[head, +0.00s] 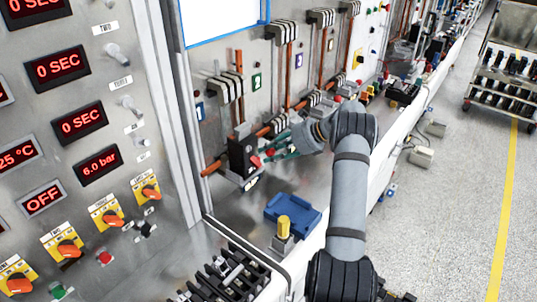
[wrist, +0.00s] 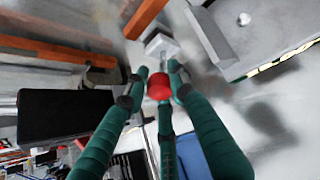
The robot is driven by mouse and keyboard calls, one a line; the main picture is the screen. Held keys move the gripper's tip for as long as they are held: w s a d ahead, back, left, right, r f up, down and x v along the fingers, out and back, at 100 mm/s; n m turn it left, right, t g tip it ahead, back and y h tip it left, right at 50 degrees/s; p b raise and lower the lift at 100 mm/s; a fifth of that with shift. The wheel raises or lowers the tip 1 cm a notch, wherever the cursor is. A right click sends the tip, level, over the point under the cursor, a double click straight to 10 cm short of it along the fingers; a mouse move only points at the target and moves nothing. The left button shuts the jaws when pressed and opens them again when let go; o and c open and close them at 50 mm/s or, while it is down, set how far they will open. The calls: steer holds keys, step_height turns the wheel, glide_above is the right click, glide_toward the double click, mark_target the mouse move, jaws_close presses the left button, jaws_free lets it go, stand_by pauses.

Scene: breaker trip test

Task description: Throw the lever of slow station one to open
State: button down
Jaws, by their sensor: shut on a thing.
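A black switch box (head: 240,157) stands at the panel foot in the head view. It also shows at the left of the wrist view (wrist: 65,115). A red knob (wrist: 158,87) sits at the end of a short metal lever running to a pale block (wrist: 162,44); the knob also shows beside the box in the head view (head: 256,161). My gripper (head: 264,158), with green fingers, reaches in from the right. In the wrist view its fingers (wrist: 158,78) close around the red knob. I cannot read a station label there.
Copper bars (head: 238,90) and wall fittings line the panel behind. A blue tray (head: 292,214) and a yellow-capped post (head: 284,227) stand on the bench in front. A control panel with displays (head: 80,122) rises at the left.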

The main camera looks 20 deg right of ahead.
steer(key=shift+w+r, duration=0.2)
steer(key=shift+r, duration=0.2)
steer(key=c, duration=1.8)
jaws_free()
steer(key=shift+c, duration=0.2)
steer(key=o, duration=0.4)
steer(key=shift+s+f, duration=0.1)
steer(key=shift+f, duration=0.15)
steer(key=v, duration=1.2)
steer(key=shift+a+f, duration=0.1)
steer(key=shift+f, duration=0.05)
